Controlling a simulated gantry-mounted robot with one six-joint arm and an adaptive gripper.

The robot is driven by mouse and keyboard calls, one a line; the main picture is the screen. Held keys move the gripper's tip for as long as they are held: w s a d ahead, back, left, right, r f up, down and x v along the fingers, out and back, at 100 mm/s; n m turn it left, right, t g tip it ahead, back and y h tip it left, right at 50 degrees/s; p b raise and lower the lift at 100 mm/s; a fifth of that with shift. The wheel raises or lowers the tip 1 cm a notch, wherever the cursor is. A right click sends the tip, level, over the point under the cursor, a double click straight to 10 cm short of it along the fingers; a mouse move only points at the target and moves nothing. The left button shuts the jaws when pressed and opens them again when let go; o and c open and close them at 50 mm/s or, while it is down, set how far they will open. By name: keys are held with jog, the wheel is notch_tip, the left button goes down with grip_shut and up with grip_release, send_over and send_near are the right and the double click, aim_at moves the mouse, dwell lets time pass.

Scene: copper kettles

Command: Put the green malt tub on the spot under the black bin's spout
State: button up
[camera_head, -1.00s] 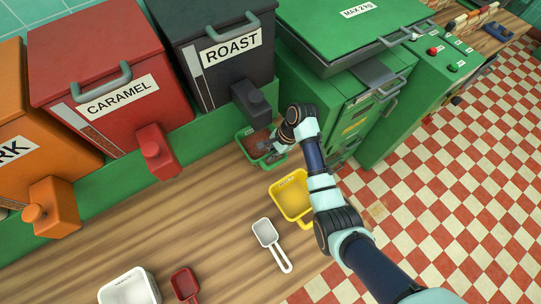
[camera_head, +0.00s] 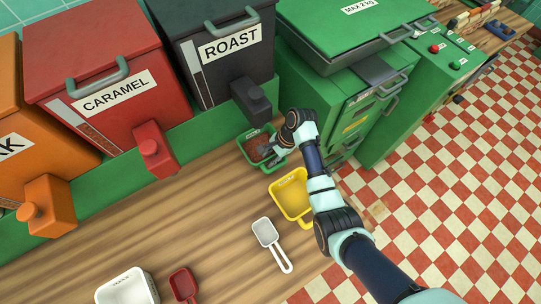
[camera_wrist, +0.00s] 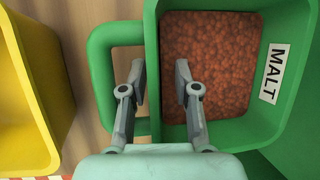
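The green malt tub (camera_head: 245,153) stands on the wooden counter just in front of the black bin's spout (camera_head: 250,98). Reddish-brown malt fills it, and its label reads MALT in the wrist view (camera_wrist: 293,110). My gripper (camera_head: 270,153) is at the tub's handle side. In the wrist view, my gripper (camera_wrist: 160,78) is open, with its fingers on either side of the tub's wall. One finger is in the handle loop and the other is over the malt. The wall does not look clamped. I cannot make out the spot under the spout.
A yellow tub (camera_head: 292,200) stands close to the malt tub, beside my arm. A white scoop (camera_head: 268,237), a red scoop (camera_head: 183,283) and a white tub (camera_head: 127,287) lie nearer. A green machine (camera_head: 345,115) stands to the right. The middle of the counter (camera_head: 185,215) is clear.

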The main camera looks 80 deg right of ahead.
jog(key=p+v, duration=0.3)
jog(key=v, duration=0.9)
jog(key=shift+r+p, duration=0.15)
jog(key=shift+p, duration=0.15)
